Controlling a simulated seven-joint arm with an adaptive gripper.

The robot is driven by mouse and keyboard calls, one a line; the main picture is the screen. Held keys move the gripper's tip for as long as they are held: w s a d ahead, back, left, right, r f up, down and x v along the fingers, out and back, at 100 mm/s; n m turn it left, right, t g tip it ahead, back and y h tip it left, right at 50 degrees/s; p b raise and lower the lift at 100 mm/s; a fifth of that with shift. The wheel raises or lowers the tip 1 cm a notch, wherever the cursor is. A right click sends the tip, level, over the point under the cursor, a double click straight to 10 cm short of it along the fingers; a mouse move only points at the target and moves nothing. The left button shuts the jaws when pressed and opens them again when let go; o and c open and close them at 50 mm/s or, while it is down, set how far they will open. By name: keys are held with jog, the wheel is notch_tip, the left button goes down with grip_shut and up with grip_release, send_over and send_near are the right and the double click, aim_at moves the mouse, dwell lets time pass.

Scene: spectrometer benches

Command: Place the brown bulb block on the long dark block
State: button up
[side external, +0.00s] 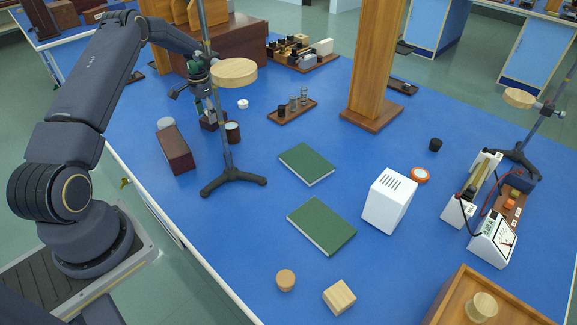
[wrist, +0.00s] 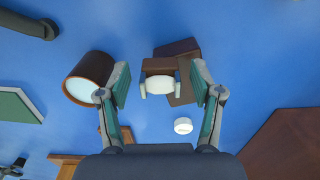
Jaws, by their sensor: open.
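The brown bulb block (side external: 209,122) is a small dark brown piece on the blue table, below my gripper (side external: 208,103). In the wrist view, the brown bulb block (wrist: 160,66) shows a white rounded bulb and lies between the two fingertips of my gripper (wrist: 160,85). My gripper is open, with a gap visible on each side of the block. A dark brown part shows behind the block; I cannot tell whether it is its base. The long dark block (side external: 178,153) lies on the table to the lower left.
A white round piece (side external: 243,104) lies behind. Green books (side external: 307,164) lie to the right.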

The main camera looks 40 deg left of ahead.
aim_at(206, 112)
notch_tip(206, 112, up, 11)
jog(key=shift+r, duration=0.2)
